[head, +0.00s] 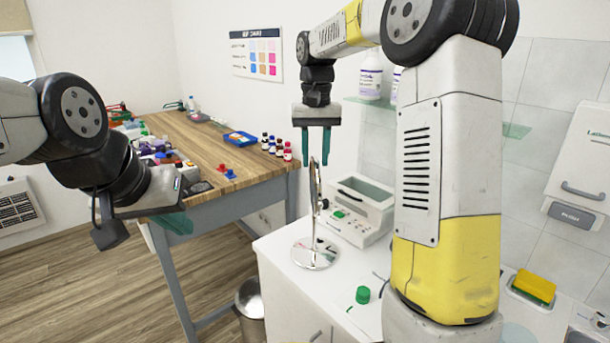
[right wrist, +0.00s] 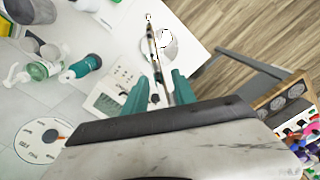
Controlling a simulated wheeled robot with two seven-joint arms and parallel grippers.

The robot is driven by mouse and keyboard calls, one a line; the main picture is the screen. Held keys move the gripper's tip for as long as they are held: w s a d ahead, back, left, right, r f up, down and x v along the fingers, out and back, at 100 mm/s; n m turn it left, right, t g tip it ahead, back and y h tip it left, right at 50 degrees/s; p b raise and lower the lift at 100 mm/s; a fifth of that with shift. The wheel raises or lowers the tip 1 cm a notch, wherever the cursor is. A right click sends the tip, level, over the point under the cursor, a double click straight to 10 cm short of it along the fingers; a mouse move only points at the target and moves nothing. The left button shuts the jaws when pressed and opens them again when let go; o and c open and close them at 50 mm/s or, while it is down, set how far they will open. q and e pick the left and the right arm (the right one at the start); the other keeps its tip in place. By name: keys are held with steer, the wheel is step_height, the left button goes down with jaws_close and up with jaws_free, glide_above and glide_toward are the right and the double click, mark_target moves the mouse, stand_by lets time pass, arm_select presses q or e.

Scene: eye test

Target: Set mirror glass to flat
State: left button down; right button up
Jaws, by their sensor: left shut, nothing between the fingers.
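A chrome tabletop mirror stands on the white counter. Its round base (head: 315,253) rests on the counter and its glass (head: 315,190) is nearly edge-on and roughly upright. My right gripper (head: 319,160) points down over the glass, its two teal fingers apart. In the right wrist view the thin edge of the glass (right wrist: 155,55) runs into the gap between the open fingers (right wrist: 160,78). I cannot tell whether either finger touches it. My left gripper (head: 172,222) is at the left, away from the mirror, shut and empty; its fingertips are partly hidden.
A white device with a grey window (head: 362,192) stands close behind the mirror. A green cap (head: 362,295) lies on the counter in front. A wooden table (head: 200,140) with small bottles and a blue tray (head: 240,138) is at the left. A bin (head: 250,298) stands below.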

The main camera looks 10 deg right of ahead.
mark_target(315, 175)
step_height(315, 175, down, 6)
steer(key=shift+r, duration=0.15)
jaws_close()
steer(key=shift+r, duration=0.1)
stand_by(1.4)
